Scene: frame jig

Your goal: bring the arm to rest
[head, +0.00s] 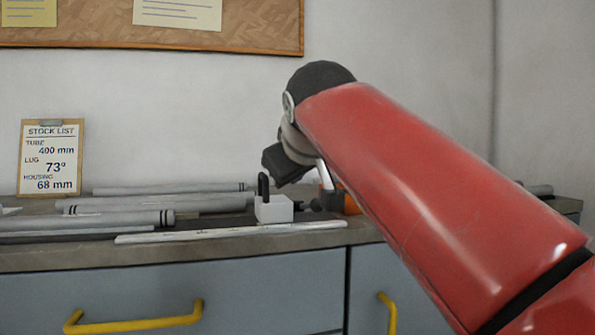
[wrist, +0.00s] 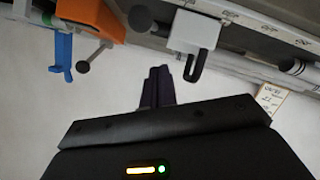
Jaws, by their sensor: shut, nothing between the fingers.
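My gripper (wrist: 158,75) shows in the wrist view with its two dark fingers together and nothing between them. In the head view my red arm reaches in from the lower right, and the dark gripper body (head: 283,164) is above the bench, near the wall. The fingertips cannot be made out there. A white block with a black loop (head: 274,209) stands on the bench below the gripper; it also shows in the wrist view (wrist: 194,33). The fingers look apart from it.
Grey tubes (head: 140,203) and a pale ruler-like strip (head: 230,232) lie on the bench (head: 180,250). An orange device (wrist: 85,18), partly hidden by my arm in the head view, is beside the block. A stock list board (head: 50,157) leans at the left.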

